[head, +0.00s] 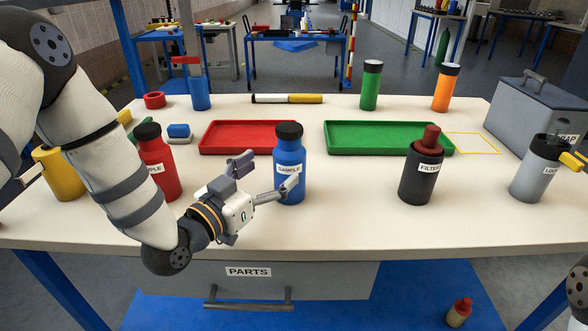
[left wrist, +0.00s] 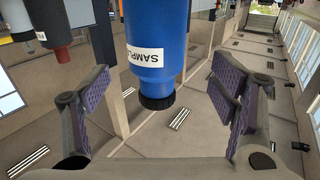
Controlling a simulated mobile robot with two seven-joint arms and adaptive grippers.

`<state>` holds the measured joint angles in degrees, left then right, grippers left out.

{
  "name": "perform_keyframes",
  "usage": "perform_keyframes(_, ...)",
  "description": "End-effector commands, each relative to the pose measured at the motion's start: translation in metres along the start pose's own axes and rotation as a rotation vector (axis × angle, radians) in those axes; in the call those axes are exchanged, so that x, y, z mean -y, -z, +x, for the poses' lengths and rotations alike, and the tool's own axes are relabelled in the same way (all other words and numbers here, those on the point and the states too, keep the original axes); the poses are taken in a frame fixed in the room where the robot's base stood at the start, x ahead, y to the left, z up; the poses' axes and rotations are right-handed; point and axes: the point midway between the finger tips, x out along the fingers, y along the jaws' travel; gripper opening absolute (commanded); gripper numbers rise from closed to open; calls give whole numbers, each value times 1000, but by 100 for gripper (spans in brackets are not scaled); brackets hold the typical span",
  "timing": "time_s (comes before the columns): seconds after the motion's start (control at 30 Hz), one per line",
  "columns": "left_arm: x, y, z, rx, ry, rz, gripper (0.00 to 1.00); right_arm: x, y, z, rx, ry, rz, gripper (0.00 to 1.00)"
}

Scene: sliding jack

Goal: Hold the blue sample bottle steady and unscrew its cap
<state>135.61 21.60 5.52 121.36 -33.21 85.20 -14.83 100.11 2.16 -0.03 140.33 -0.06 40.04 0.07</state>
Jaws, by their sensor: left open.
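The blue sample bottle (head: 289,165) stands upright on the table, its black cap (head: 289,131) on top. My right gripper is not in view.
A red bottle (head: 158,168) stands left, partly behind my left arm. Behind the blue bottle lie a red tray (head: 215,151) and a green tray (head: 390,149). A dark filter bottle (head: 418,180) and a grey bottle (head: 532,180) stand right. The table between blue and filter bottles is clear.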

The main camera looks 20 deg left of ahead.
Motion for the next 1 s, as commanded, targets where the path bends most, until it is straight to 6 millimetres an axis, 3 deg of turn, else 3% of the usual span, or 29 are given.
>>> perform_keyframes(0.4,-5,-8,64,3,-1,-1,79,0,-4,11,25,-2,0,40)
perform_keyframes(0.63,-5,-6,67,2,0,-2,79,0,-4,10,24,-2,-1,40)
perform_keyframes(0.9,-5,-6,66,2,0,-1,21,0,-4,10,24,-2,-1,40)
perform_keyframes(1.0,-5,-5,67,1,-1,-1,21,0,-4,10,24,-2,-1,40)
